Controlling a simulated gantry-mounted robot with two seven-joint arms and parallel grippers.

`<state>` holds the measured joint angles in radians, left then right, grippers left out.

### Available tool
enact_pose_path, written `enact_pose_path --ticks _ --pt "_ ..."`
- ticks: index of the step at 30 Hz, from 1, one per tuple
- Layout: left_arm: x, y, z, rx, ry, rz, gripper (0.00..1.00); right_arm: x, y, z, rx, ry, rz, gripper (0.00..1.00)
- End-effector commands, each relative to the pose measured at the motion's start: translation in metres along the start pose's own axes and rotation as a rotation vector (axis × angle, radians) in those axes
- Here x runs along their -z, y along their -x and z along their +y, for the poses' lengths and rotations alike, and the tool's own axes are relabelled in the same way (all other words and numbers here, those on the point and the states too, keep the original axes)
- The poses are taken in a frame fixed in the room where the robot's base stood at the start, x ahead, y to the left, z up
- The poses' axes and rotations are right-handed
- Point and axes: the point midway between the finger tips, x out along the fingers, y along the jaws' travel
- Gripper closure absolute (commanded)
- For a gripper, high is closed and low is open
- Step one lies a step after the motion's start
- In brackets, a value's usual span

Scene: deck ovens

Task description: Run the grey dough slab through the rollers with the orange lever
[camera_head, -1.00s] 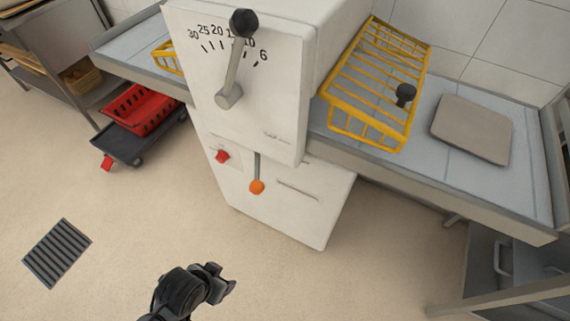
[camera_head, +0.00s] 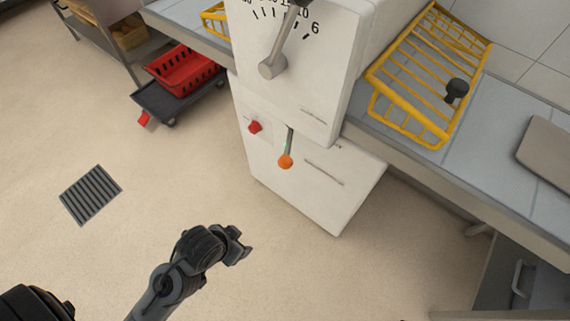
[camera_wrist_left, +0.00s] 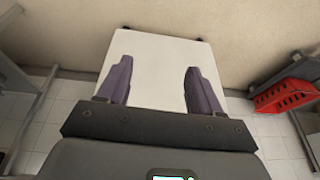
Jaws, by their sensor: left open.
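The grey dough slab (camera_head: 548,152) lies flat on the right-hand bed of the sheeter, cut off by the right edge of the head view. The orange lever (camera_head: 286,161) hangs down from a slot in the front of the white machine (camera_head: 310,180). My left gripper (camera_head: 243,246) is open and empty, over the floor in front of the machine and apart from the lever. In the left wrist view its two fingers (camera_wrist_left: 158,84) are spread in front of a white surface. The rollers are hidden inside the machine. My right gripper is not in view.
A yellow wire guard (camera_head: 425,75) with a black knob stands over the right bed. A grey handle (camera_head: 285,45) sits on the number scale and a red knob (camera_head: 255,126) below. A red crate (camera_head: 182,74) rests on a dolly at left.

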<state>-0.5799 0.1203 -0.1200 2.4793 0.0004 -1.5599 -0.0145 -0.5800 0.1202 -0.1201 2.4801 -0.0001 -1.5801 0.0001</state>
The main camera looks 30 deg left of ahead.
Motion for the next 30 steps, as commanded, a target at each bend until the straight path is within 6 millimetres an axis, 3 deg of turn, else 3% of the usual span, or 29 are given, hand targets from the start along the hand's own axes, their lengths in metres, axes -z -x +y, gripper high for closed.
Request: enact_pose_path --ticks 5,10,15,18,25,30 --pt "0.031 0.001 -0.002 0.008 -0.026 0.166 0.35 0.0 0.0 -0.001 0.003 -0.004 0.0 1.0" --pt "0.082 0.006 -0.007 0.042 -0.062 0.46 0.35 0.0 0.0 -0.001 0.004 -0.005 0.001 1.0" --pt "0.127 0.025 -0.013 0.117 -0.113 0.78 0.35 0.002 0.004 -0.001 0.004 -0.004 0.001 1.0" --pt "0.144 0.04 -0.016 0.168 -0.142 0.944 0.35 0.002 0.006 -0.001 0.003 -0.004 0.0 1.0" --pt "0.155 0.066 -0.017 0.262 -0.202 1.198 0.35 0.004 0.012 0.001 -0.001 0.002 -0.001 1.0" --pt "0.148 0.061 -0.012 0.265 -0.248 1.223 0.35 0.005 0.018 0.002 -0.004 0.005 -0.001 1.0"
